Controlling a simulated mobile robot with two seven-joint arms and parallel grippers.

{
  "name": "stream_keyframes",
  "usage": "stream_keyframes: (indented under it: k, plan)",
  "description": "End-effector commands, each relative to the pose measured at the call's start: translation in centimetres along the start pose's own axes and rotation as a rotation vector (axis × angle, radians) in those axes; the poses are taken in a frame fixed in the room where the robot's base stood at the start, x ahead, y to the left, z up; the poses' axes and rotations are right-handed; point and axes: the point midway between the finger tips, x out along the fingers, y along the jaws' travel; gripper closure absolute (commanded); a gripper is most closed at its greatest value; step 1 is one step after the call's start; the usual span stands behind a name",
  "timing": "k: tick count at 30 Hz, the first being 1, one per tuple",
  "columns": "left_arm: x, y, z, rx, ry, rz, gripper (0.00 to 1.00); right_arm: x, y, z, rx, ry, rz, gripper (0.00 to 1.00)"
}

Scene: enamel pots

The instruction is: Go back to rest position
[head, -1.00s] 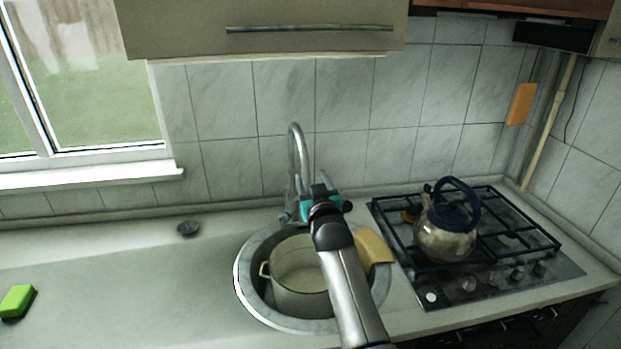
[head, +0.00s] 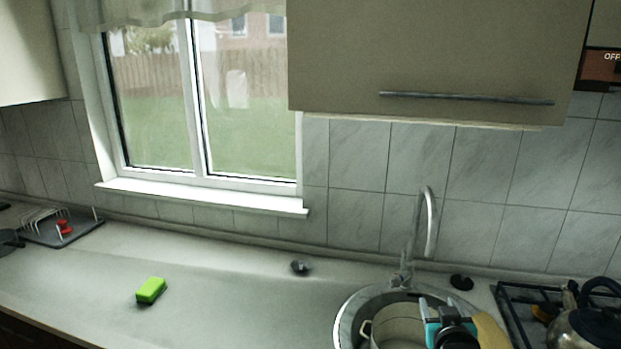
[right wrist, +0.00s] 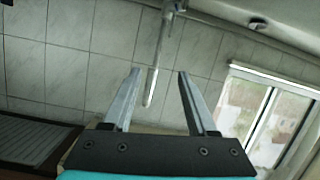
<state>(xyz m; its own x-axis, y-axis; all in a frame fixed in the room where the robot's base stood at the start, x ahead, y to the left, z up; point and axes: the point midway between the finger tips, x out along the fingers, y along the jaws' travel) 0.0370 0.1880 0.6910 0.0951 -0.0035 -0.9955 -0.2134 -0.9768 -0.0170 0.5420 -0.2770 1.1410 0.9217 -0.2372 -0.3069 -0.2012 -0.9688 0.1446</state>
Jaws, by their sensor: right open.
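My right gripper (head: 440,307) is at the lower right of the head view, in front of the sink and over the pot's right side. The right wrist view shows its two fingers (right wrist: 155,85) apart, with nothing between them. The faucet (right wrist: 152,70) stands beyond the fingers there. A pale enamel pot (head: 392,332) sits in the round sink (head: 347,318), partly hidden by my right gripper. My left gripper is not in view.
A kettle (head: 588,328) stands on the gas stove (head: 511,300) at the right edge. A yellow cloth (head: 492,332) lies at the sink's right side. A green sponge (head: 151,290) lies on the counter (head: 230,300), which is mostly clear. A dish rack (head: 50,228) stands far left.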

Motion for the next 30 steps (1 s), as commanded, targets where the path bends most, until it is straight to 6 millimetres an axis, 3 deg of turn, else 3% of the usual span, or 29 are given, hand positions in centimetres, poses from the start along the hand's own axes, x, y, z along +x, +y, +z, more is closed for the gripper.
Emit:
stream_keyframes:
  k: [1,3,9,18,26,30]
  plan:
    - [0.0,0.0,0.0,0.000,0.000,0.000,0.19,-1.9,-0.5,2.4,-0.019,-0.073,-0.020,0.42]
    - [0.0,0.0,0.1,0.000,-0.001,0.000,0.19,-4.6,-1.4,5.3,-0.039,-0.178,-0.051,0.42]
    - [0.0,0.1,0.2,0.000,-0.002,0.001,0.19,-13.8,-3.7,12.4,-0.098,-0.471,-0.156,0.42]
    - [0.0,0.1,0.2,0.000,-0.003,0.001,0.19,-24.1,-5.3,17.1,-0.155,-0.744,-0.274,0.42]
    - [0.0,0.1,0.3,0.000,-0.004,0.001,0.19,-31.2,-5.8,18.9,-0.196,-0.915,-0.358,0.42]
    - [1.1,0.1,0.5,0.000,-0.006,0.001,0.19,-29.2,-6.5,21.9,-0.195,-0.917,-0.354,0.42]
